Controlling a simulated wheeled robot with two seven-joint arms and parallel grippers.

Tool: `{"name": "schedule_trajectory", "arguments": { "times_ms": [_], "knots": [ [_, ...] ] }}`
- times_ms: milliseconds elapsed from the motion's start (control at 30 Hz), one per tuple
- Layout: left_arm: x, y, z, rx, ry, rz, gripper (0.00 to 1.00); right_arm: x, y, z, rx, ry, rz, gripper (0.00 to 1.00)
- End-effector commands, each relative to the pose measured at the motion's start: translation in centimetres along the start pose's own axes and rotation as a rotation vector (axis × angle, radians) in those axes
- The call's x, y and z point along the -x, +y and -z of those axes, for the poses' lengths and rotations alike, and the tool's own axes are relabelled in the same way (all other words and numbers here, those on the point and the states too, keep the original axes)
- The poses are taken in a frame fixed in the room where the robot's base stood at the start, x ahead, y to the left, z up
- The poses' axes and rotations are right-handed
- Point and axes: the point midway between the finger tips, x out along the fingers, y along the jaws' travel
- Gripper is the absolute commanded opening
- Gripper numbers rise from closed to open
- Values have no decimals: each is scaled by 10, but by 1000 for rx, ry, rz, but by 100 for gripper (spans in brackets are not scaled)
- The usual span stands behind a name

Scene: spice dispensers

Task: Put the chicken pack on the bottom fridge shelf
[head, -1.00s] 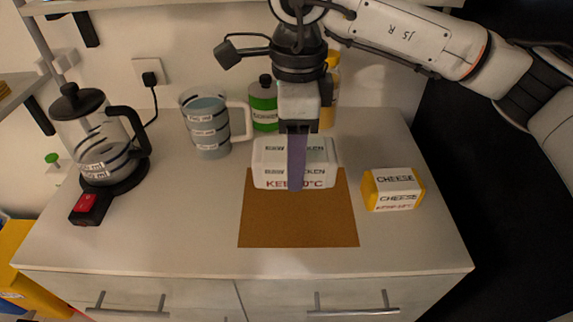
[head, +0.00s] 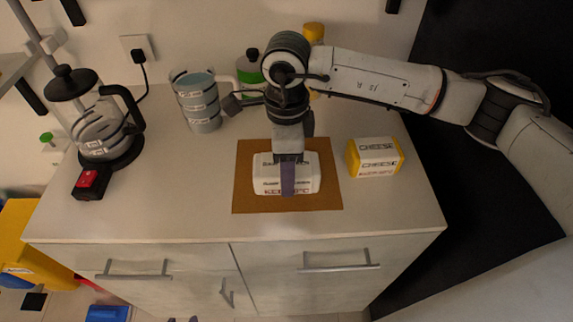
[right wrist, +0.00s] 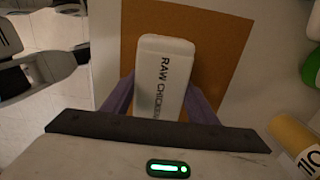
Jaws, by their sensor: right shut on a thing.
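The chicken pack (head: 266,185) is a white box with dark lettering, over the brown mat (head: 247,203) on the counter. My right gripper (head: 287,182) comes down from above and is shut on the pack. In the right wrist view the pack (right wrist: 163,70) reads "RAW CHICKEN" and sits between the two purple fingers (right wrist: 160,102). I cannot tell whether its underside touches the mat. No fridge or shelf can be made out. My left gripper is not in view.
A yellow and white cheese pack (head: 375,157) stands right of the mat. A grey measuring jug (head: 197,103), a green bottle (head: 248,78) and a yellow-capped bottle (head: 314,35) stand behind. The counter front (head: 190,222) is clear.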

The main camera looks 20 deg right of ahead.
Motion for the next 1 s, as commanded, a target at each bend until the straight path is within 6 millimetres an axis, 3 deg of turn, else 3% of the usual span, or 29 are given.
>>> {"name": "schedule_trajectory", "arguments": {
  "times_ms": [333, 367, 467, 867, 1000],
  "knots": [
    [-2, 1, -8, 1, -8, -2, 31, -4, -1, 0, 0, -2, 2, 18],
    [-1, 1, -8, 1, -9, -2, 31, -3, 0, 0, 0, -1, 1, 56],
    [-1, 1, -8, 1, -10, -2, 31, -2, 0, 0, 0, -1, 1, 72],
    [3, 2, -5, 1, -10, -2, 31, 4, -1, 0, 0, -2, 2, 72],
    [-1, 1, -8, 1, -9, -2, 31, 26, -2, -1, 1, -3, 5, 72]
  ]
}}
